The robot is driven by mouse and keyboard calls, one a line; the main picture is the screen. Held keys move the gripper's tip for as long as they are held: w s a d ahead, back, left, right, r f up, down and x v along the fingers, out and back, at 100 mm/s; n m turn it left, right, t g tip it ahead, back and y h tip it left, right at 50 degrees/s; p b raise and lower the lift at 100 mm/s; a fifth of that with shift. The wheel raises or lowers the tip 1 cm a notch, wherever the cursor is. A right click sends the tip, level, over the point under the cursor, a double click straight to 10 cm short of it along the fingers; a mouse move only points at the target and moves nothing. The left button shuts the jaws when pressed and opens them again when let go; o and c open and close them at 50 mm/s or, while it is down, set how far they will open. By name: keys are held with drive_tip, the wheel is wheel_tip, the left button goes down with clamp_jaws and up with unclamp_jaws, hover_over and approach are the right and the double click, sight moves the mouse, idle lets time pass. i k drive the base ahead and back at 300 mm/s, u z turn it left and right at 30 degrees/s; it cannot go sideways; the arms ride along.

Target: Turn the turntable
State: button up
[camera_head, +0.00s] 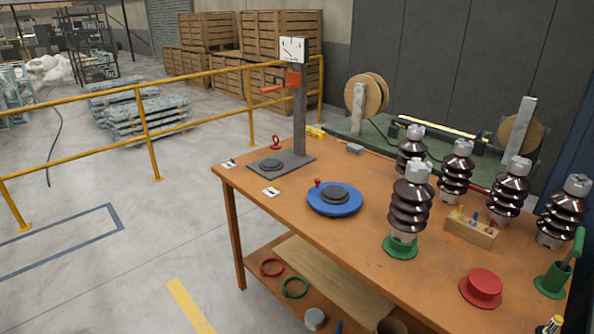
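The turntable (347,209) is a round blue disc lying flat on the orange-brown workbench (290,213), near its middle. It carries a raised dark round pad (336,193) at its centre. A small red knob (318,183) stands up at its far left rim. Nothing else rests on the disc. My gripper is not in view.
A brown insulator (410,206) on a green base stands right of the turntable, with several more behind and right. A gauge post (300,115) on a dark plate stands back left. A wooden block with pegs (471,231) and a red flanged piece (481,287) are further right.

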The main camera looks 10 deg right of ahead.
sight(332, 199)
drive_tip(key=u, duration=0.5)
drive_tip(key=i, duration=0.55)
drive_tip(key=u, duration=0.7)
drive_tip(key=i, duration=0.6)
drive_tip(key=u, duration=0.3)
